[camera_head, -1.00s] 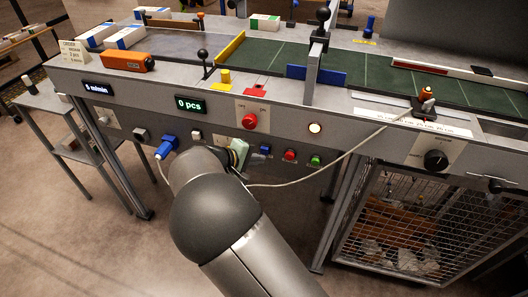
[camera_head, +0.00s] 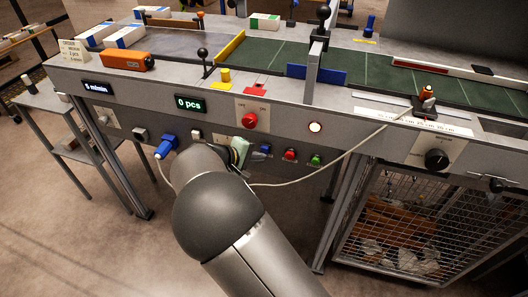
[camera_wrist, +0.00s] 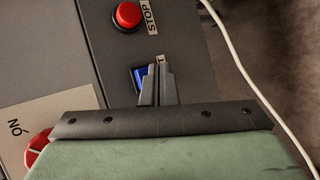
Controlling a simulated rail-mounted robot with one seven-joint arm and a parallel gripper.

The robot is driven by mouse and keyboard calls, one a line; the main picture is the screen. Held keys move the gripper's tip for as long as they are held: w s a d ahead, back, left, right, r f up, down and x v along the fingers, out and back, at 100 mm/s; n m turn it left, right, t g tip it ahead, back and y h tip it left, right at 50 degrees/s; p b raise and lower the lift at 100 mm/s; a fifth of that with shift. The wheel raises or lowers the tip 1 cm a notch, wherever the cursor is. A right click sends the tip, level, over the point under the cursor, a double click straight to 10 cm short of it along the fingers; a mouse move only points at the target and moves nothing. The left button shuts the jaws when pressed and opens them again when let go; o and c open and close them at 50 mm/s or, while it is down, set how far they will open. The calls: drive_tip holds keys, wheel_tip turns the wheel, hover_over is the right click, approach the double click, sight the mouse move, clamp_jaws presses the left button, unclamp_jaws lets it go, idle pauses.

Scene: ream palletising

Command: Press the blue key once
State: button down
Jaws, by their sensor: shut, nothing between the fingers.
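The blue key (camera_wrist: 139,77) sits on the dark panel in the wrist view, partly covered by my fingers. It also shows small on the front panel in the head view (camera_head: 264,149). My gripper (camera_wrist: 161,72) is shut and empty, with its fingertips over the right part of the key in the wrist view. I cannot tell whether the tips touch the key or how far it is pressed. In the head view, my gripper's pale green body (camera_head: 240,151) is just left of the key; the fingertips are not clear there.
A red STOP button (camera_wrist: 128,15) is beside the blue key; a green button (camera_head: 315,160) is farther right. A red rotary knob (camera_head: 249,121) is above. A pale cable (camera_head: 335,163) runs across the panel, right of my gripper. The counter display (camera_head: 190,104) reads 0 pcs.

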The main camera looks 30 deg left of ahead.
drive_tip(key=shift+w+a, duration=0.15)
drive_tip(key=shift+w, duration=0.5)
idle(0.6)
drive_tip(key=shift+s, duration=0.1)
drive_tip(key=shift+s+d+b, duration=0.2)
drive_tip(key=shift+s+b, duration=0.4)
drive_tip(key=shift+s, duration=0.15)
drive_tip(key=s, duration=0.2)
drive_tip(key=s+d+b, duration=0.1)
drive_tip(key=s, duration=0.1)
drive_tip(key=shift+s+d, duration=0.15)
drive_tip(key=shift+s, duration=0.25)
idle(0.8)
